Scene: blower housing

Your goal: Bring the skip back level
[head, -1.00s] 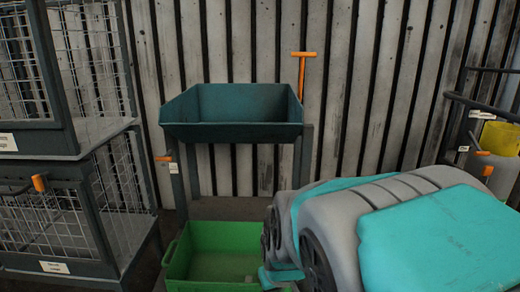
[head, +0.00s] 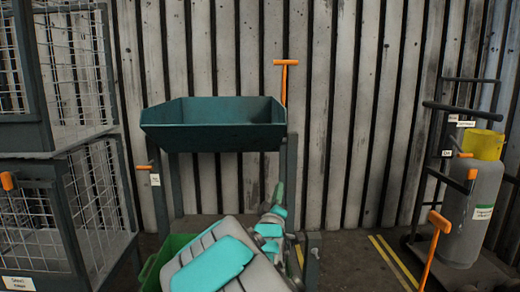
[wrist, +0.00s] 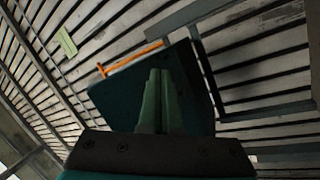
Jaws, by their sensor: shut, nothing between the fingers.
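The skip (head: 215,138) is a dark teal open-topped bin on a grey stand (head: 291,170). Its rim looks about level from side to side in the head view; I cannot tell its front-to-back tilt. An orange T-shaped handle (head: 284,80) stands upright at its back right. A small orange lever (head: 144,167) with a white tag is at the stand's left. My gripper (head: 280,188) is below the skip's right end, shut and empty. In the wrist view the shut green fingers (wrist: 157,74) point toward the dark skip (wrist: 197,100), with the orange handle (wrist: 132,60) beyond.
A green bin (head: 152,268) sits low under the skip, partly hidden by my arm. Wire cages (head: 95,205) stand at the left. A grey gas cylinder (head: 468,212) with a yellow top stands on a trolley at the right.

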